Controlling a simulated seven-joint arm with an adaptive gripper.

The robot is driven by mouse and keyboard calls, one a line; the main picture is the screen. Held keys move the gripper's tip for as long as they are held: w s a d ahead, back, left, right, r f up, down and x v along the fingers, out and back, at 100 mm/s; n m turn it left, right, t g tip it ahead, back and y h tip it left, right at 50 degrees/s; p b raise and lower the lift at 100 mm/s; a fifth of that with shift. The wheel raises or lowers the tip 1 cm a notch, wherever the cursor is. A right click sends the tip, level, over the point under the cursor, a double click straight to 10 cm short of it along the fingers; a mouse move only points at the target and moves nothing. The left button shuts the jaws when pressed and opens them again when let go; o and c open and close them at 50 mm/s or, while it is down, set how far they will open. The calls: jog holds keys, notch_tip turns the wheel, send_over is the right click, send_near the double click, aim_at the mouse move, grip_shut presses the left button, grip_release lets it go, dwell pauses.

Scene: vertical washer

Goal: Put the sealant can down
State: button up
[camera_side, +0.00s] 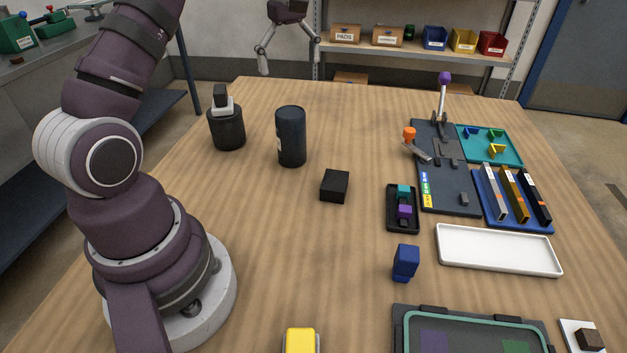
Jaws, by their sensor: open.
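The tall dark navy cylinder, which looks like the sealant can (291,138), stands upright on the wooden table left of centre. A sliver of pale label shows on its left side. My gripper (290,54) is at the top of the view, above and behind the can in the picture. Its two grey fingers are spread wide with nothing between them. It is clear of the can.
A black pot (227,128) with a white and black piece on top stands left of the can. A black block (335,186) lies to its front right. A blue object (405,262), white tray (498,250) and dark fixture board (446,190) occupy the right. The table centre is mostly clear.

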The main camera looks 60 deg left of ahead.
jog(key=s+d+r+m+t, duration=0.2)
jog(key=s+d+r+m, duration=0.2)
jog(key=d+r+m, duration=0.3)
jog(key=s+d+f+m+t, duration=0.3)
jog(key=s+d+f+m, duration=0.2)
jog(key=s+d+m, duration=0.4)
jog(key=shift+m, duration=0.7)
